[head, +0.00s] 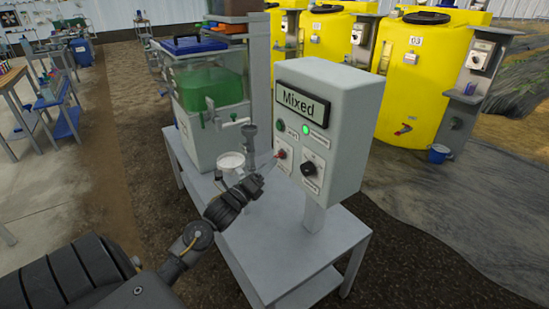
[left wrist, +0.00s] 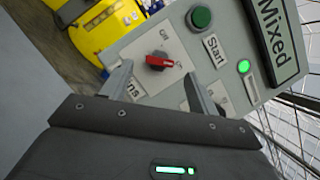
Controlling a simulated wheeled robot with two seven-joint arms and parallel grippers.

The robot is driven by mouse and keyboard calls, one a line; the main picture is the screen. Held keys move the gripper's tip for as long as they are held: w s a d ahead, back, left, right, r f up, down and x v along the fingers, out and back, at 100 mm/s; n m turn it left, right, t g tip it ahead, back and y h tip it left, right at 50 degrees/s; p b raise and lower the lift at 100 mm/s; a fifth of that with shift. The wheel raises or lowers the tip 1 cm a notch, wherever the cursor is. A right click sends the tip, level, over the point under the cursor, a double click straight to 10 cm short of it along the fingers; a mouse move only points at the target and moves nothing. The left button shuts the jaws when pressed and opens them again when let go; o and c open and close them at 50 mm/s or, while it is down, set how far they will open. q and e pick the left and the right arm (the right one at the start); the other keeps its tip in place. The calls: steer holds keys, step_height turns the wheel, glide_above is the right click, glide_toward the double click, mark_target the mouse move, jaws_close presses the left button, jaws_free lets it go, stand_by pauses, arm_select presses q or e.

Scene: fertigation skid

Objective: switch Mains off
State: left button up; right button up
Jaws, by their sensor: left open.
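The Mains switch is a red rotary handle (head: 281,154) on a white plate, low on the left of the control box (head: 346,128). In the left wrist view the red handle (left wrist: 160,62) lies roughly crosswise, beyond and between the fingertips. I cannot tell if the fingers touch the handle. My right gripper is out of view.
A green Start button (left wrist: 200,17), a lit green lamp (left wrist: 243,66) and a black knob (head: 308,168) sit near the switch. The display (head: 303,102) reads Mixed. A clear tank (head: 210,105) with green liquid and a white pot (head: 231,162) stand left of the box.

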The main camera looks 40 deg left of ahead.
mark_target(280, 155)
arm_select(q)
steer(key=shift+x, duration=2.25)
steer(key=shift+p, duration=0.35)
steer(key=c, duration=1)
